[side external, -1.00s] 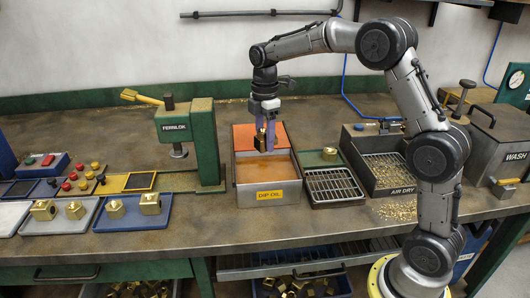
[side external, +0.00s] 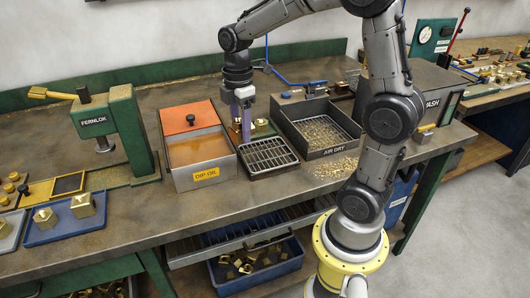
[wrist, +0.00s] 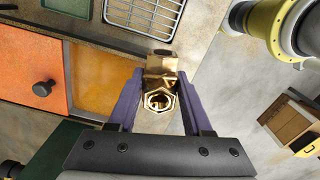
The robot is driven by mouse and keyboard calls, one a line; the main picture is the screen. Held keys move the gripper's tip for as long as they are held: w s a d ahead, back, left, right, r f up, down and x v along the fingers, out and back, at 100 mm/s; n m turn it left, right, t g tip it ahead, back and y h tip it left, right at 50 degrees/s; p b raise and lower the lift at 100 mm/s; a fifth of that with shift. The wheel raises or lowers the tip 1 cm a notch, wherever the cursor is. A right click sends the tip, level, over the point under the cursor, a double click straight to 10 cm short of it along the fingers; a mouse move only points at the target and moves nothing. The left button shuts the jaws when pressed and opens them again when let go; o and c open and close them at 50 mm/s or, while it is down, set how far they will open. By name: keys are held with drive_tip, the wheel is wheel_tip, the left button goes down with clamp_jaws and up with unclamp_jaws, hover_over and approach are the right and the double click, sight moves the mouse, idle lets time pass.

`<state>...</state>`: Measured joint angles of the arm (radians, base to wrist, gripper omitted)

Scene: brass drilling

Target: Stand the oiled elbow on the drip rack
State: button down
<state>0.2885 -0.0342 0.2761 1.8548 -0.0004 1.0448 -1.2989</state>
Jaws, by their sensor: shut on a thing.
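My gripper (side external: 243,135) has purple fingers and is shut on a brass elbow (wrist: 160,88), which shows clearly between the fingertips in the wrist view, one hexagonal open end facing the camera. In the side view the elbow is small and mostly hidden by the fingers. The drip rack (side external: 268,156), a wire grid in a dark tray, is just right of the dip oil tank (side external: 200,178). In the side view my gripper overlaps the gap between tank and rack, near the rack's back left. In the wrist view the rack (wrist: 145,14) is above the elbow, apart from it.
The tank has an orange lid (side external: 188,118) at its back. A green tray (side external: 262,128) sits behind the rack. The AIR DRY bin (side external: 318,135) stands to the right, with brass chips on the bench before it. A green Fernlok press (side external: 125,130) stands left.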

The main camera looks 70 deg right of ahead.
drive_tip(key=s+r+m, duration=0.1)
drive_tip(key=s+m, duration=0.1)
drive_tip(key=s, duration=1)
hover_over(254, 156)
drive_tip(key=shift+m, duration=0.3)
drive_tip(key=f, duration=0.8)
drive_tip(key=shift+s+a+f, duration=0.1)
drive_tip(key=shift+s+f, duration=0.1)
drive_tip(key=shift+s, duration=0.05)
drive_tip(key=shift+w+f, duration=0.2)
drive_tip(key=shift+f, duration=1.6)
drive_tip(key=shift+f, duration=0.15)
drive_tip(key=shift+c, duration=1.6)
unclamp_jaws()
